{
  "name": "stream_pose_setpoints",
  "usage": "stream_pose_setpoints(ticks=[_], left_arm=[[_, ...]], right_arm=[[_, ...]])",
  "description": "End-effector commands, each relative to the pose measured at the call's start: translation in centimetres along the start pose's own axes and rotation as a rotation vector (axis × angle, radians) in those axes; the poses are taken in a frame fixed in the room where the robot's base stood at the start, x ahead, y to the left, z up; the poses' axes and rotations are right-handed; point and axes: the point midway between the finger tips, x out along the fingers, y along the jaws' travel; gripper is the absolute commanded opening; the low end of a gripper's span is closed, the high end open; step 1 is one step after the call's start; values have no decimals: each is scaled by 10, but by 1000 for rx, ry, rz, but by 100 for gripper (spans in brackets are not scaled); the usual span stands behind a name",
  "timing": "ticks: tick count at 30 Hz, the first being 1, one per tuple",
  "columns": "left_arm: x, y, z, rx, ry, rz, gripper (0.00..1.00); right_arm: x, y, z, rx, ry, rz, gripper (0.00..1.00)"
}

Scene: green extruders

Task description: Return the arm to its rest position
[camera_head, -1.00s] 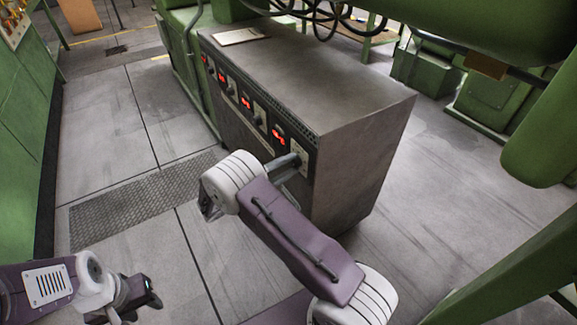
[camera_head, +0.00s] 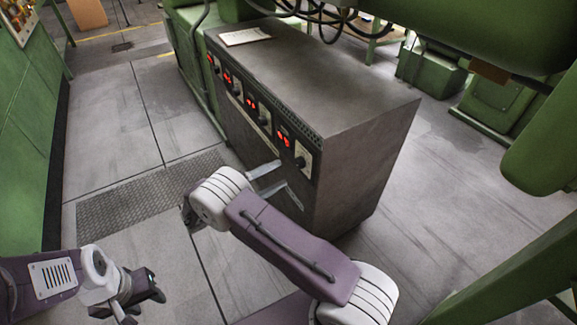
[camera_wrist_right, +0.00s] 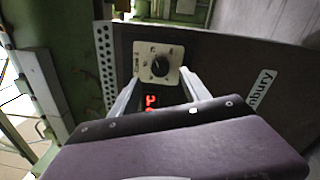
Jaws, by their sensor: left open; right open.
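My right gripper (camera_head: 281,176) is open in front of the grey control cabinet (camera_head: 345,95), its two pale fingers apart and empty. In the right wrist view its fingers (camera_wrist_right: 160,78) point at a black knob (camera_wrist_right: 160,66) on a cream plate. The knob lies just beyond and between the fingertips, apparently free of them. The same knob (camera_head: 300,161) shows at the near end of the cabinet front in the head view. My left gripper (camera_head: 157,285) is open and empty at the lower left, over the floor, away from the cabinet.
Red displays (camera_head: 284,140) line the cabinet front. A paper pad (camera_head: 245,36) lies on its top. Green machinery (camera_head: 25,130) stands at the left, and a green beam (camera_head: 520,265) crosses the lower right. Floor (camera_head: 110,135) left of the cabinet is clear.

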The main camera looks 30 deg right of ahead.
Motion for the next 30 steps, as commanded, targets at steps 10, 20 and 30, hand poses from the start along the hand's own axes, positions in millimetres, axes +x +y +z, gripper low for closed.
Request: stream_pose_setpoints(ticks=[10,20,30], left_arm=[[-6,0,-1,0,0,0,42],[-6,0,-1,0,0,0,42],[-6,0,-1,0,0,0,42]], right_arm=[[-29,-1,0,-1,0,-1,55],[-29,-1,0,-1,0,-1,55],[10,-65,85,-188,-22,-784,55]])
